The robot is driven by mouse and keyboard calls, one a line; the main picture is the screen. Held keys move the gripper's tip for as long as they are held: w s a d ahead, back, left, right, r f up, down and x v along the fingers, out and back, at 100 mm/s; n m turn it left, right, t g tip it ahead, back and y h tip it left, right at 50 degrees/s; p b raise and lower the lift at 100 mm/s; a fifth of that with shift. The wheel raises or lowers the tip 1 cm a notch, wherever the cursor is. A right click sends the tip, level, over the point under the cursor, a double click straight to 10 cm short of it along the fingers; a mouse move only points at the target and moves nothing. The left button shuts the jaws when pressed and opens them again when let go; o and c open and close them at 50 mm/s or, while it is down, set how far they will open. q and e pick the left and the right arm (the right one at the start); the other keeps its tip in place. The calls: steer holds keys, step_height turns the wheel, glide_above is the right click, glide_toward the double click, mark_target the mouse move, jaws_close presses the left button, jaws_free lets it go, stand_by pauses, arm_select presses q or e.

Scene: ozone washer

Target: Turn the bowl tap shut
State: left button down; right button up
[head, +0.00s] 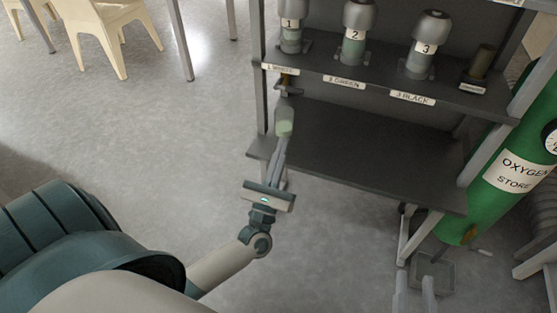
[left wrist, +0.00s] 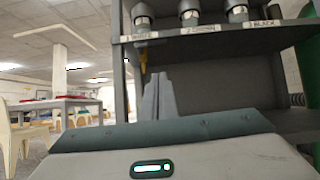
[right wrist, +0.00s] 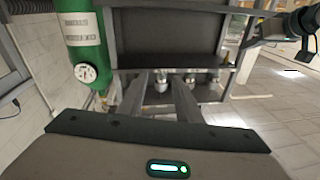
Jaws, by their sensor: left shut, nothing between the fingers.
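A small brass tap (head: 287,80) sits under the front left corner of the upper shelf, below the "1 WHITE" label. It also shows in the left wrist view (left wrist: 143,62). A clear glass vessel (head: 284,121) with pale green in its lower part hangs below the tap. Whether the tap handle stands open or closed is too small to tell. My left gripper (head: 282,143) is shut and empty, its fingertips just below or beside the glass; contact cannot be told. My right gripper (right wrist: 160,85) is open and empty, its two fingers apart.
Three numbered bottles (head: 355,35) stand on the upper shelf (head: 345,82). The lower shelf (head: 365,150) is bare. A green "OXYGEN STORE" cylinder (head: 510,170) stands at the right. Open floor (head: 120,150) lies left of the rack, with cream chairs (head: 105,30) beyond.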

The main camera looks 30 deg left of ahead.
arm_select(q)
steer(key=shift+v, duration=1.15)
arm_select(e)
steer(key=shift+s+r, duration=0.1)
steer(key=shift+r, duration=0.35)
